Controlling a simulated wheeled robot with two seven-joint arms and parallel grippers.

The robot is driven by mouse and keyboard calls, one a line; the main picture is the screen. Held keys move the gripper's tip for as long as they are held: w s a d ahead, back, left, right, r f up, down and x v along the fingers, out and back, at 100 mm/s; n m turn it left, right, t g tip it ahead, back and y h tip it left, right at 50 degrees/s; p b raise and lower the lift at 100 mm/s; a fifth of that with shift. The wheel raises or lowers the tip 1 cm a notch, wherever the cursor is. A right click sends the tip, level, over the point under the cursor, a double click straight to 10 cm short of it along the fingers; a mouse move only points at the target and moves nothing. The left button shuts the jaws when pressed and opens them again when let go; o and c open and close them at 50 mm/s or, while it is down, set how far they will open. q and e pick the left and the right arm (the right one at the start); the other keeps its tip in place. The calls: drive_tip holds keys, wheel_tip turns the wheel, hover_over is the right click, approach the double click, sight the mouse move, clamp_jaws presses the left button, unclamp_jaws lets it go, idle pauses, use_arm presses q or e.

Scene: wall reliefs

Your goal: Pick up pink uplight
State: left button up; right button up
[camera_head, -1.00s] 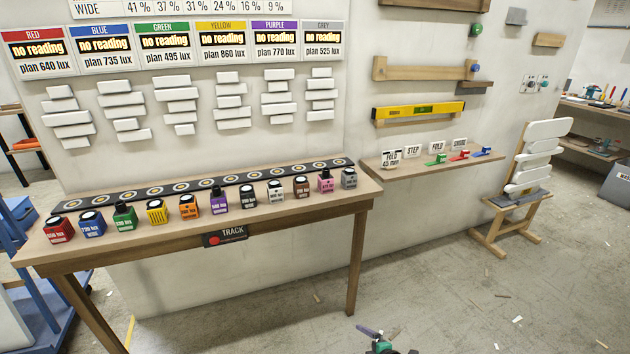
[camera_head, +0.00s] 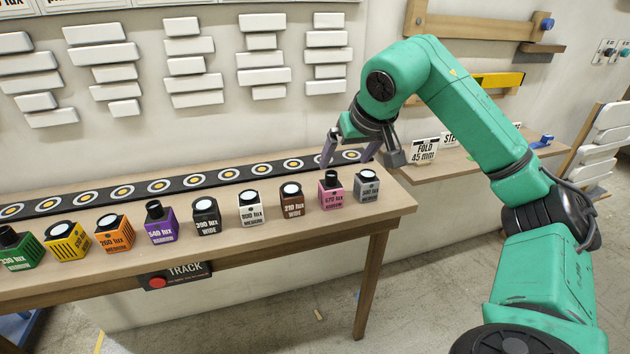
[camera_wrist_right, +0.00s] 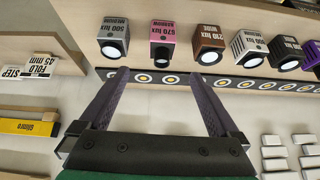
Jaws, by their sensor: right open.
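The pink uplight (camera_head: 331,190) is a small cube with a black round top. It stands upright near the right end of the wooden table, between the brown uplight (camera_head: 292,200) and the grey uplight (camera_head: 367,186). In the right wrist view the pink uplight (camera_wrist_right: 162,42) shows beyond the fingertips, roughly centred between them. My right gripper (camera_head: 347,163) is open and empty, above and just behind the pink uplight, near the track; its fingers also show in the right wrist view (camera_wrist_right: 162,80). It appears apart from the uplight. My left gripper is not in view.
Other uplights stand in a row to the left, such as the white one (camera_head: 251,207) and purple one (camera_head: 161,222). A black track (camera_head: 192,181) with ringed spots runs behind them along the wall. A shelf with cards (camera_head: 470,160) is at right.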

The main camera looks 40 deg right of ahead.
sight(333, 182)
drive_tip(key=x, duration=0.3)
drive_tip(key=b+x, duration=0.1)
drive_tip(key=x, duration=0.1)
drive_tip(key=shift+s+a+f, duration=0.15)
drive_tip(key=shift+f, duration=0.4)
drive_tip(key=x, duration=0.7)
drive_tip(key=shift+a, duration=0.1)
drive_tip(key=shift+w+f, duration=0.25)
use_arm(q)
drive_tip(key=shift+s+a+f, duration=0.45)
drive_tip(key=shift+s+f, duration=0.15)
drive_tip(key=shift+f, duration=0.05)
use_arm(e)
drive_tip(key=shift+r, duration=0.1)
clamp_jaws()
